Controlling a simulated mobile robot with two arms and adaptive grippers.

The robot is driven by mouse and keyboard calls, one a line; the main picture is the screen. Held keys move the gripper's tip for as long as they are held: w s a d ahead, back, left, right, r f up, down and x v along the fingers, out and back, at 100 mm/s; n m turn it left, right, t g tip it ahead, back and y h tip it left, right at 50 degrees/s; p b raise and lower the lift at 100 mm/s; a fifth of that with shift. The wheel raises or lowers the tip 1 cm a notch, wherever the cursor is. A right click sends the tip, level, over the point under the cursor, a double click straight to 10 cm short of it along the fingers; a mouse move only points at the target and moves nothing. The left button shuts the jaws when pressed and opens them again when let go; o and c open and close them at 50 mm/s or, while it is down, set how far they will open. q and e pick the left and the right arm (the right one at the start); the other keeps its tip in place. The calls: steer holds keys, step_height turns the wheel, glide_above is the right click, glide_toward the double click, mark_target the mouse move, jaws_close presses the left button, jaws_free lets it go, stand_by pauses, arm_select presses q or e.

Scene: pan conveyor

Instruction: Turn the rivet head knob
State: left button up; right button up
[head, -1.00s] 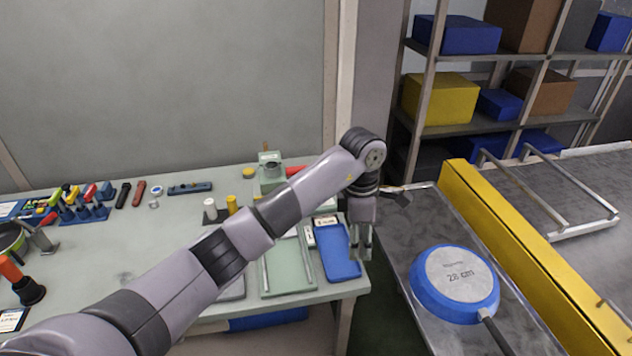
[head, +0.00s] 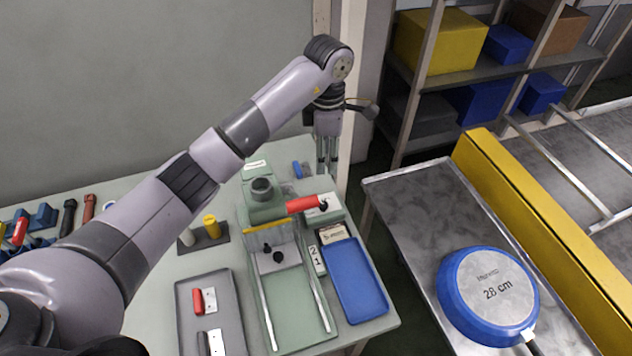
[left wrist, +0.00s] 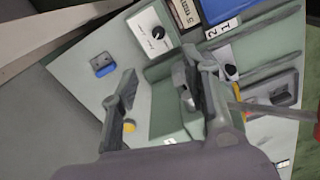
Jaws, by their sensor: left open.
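The green rivet press (head: 268,212) stands on the bench with a red handle (head: 303,204) sticking out to the right. Beside it is a pale box with a white plate (head: 323,206) and a small dark knob, partly behind the handle. In the left wrist view, the dark knob (left wrist: 158,32) sits on the white plate (left wrist: 147,24), ahead of the fingers and not touched. My left gripper (head: 327,163) points down near the bench's far right corner, beyond the press. It is open and empty, also in the left wrist view (left wrist: 158,80). My right gripper is not in view.
A blue tray (head: 362,283), a number card (head: 316,261) and a grey tray (head: 230,300) lie on the bench front. A blue 28 cm pan (head: 447,284) lies on the table at right, beside a yellow rail (head: 520,225). A small blue-topped block (left wrist: 103,64) is near the left finger.

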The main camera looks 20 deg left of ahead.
arm_select(q)
steer(key=p, duration=0.4)
glide_toward(324, 204)
step_height(324, 204, down, 7)
steer(key=shift+f, duration=0.2)
steer(key=shift+a+f, duration=0.1)
steer(key=shift+f, duration=0.45)
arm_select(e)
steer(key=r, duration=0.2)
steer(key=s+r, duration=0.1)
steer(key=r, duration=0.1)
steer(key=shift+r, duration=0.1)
arm_select(q)
steer(key=shift+c, duration=0.5)
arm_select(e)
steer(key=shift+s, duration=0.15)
arm_select(q)
steer(key=shift+c, duration=1.3)
jaws_close()
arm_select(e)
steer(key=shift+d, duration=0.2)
